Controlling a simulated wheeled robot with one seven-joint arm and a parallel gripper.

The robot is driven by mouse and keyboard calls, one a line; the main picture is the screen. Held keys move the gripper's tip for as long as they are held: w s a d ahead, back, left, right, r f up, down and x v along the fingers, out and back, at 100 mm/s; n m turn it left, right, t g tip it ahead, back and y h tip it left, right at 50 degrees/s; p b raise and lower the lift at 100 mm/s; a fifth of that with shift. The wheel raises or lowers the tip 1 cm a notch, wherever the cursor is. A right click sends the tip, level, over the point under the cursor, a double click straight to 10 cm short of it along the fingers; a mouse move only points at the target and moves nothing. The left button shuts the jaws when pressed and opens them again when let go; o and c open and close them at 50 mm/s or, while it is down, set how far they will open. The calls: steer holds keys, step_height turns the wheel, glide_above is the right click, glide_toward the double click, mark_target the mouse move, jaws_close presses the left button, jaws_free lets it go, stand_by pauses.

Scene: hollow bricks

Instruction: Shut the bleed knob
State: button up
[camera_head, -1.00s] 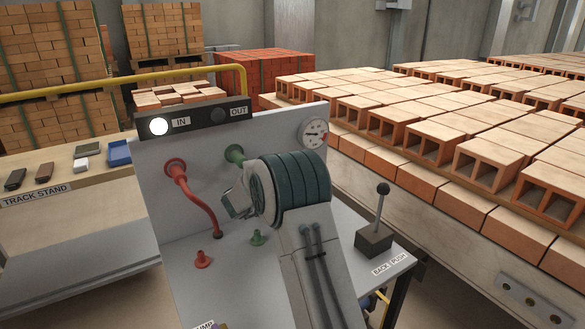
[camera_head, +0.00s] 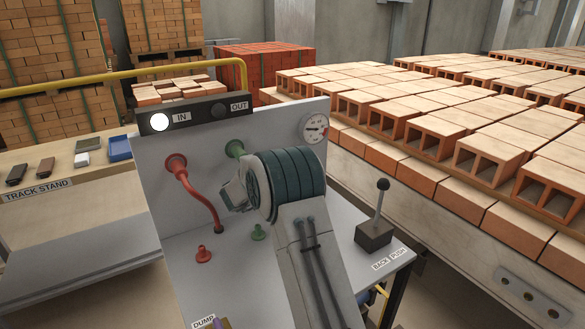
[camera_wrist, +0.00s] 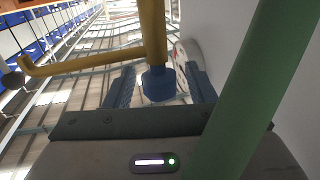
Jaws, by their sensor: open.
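In the wrist view my gripper (camera_wrist: 160,90) is open, with one finger on each side of a blue knob-like end (camera_wrist: 157,84) on a yellow pipe (camera_wrist: 152,30). A gap shows between this blue end and each finger. No label shows there, so I cannot tell whether it is the bleed knob. A round gauge (camera_wrist: 182,55) is beyond the right finger. A green pipe (camera_wrist: 245,85) crosses close on the right. In the head view my arm stands before the grey panel (camera_head: 150,175), and my fingertips cannot be made out. The gauge (camera_head: 314,127) is at the panel's upper right.
Red (camera_head: 188,180) and green (camera_head: 235,148) fittings project from the panel, left of my arm. A ball-topped lever (camera_head: 379,205) stands to the right, by the BACK/PUSH label (camera_head: 388,259). A DUMP label (camera_head: 204,321) shows at the bottom. Hollow bricks (camera_head: 490,150) fill the right.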

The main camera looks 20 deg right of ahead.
steer(key=v, duration=1.3)
steer(key=shift+s+a, duration=0.2)
steer(key=shift+a, duration=0.15)
